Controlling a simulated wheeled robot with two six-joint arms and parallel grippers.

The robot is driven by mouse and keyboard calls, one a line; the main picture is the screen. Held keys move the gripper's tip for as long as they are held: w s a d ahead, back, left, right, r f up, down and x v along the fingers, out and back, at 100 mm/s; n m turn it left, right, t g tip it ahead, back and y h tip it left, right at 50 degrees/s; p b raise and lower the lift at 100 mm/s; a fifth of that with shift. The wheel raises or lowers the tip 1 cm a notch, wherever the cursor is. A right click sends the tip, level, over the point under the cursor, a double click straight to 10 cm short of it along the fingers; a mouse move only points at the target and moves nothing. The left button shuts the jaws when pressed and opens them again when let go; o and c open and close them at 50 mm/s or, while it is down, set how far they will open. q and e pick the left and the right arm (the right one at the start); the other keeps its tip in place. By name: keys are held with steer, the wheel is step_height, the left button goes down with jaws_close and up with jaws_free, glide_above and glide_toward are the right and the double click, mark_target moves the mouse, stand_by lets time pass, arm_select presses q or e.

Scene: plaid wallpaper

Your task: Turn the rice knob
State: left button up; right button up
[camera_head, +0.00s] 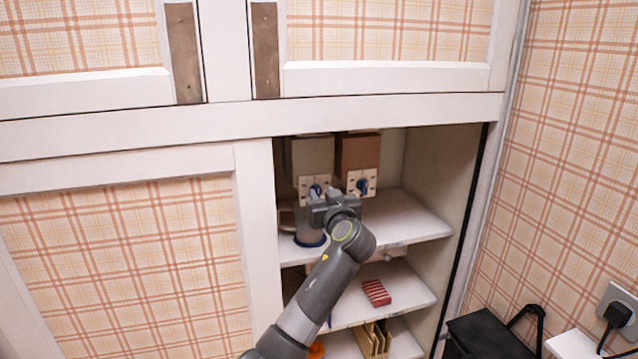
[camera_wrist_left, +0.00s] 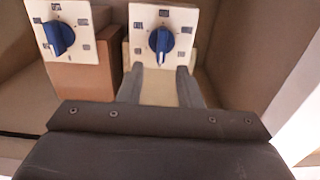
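Two dispensers stand side by side on the cupboard's upper shelf: a cream one (camera_head: 312,155) and a brown one (camera_head: 359,152). Each has a pale front panel with a blue knob. The cream one's knob (camera_head: 317,189) also shows in the left wrist view (camera_wrist_left: 161,40), and so does the brown one's knob (camera_head: 363,186) (camera_wrist_left: 58,37). No readable label shows which holds rice. My left gripper (camera_head: 322,197) is in front of the cream dispenser. In the wrist view its fingers (camera_wrist_left: 161,72) are open, with the cream one's knob lined up between and beyond the tips. Contact is not visible. My right gripper is out of view.
The cupboard shelf (camera_head: 415,222) has a side wall close on the right. A blue-rimmed container (camera_head: 310,240) sits at the left below the dispensers. A red striped item (camera_head: 377,293) lies on the shelf below. A black object (camera_head: 488,336) stands outside at lower right.

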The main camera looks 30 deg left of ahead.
mark_target(318, 188)
arm_select(q)
steer(key=shift+p+x, duration=0.4)
steer(key=shift+x, duration=1.5)
jaws_close()
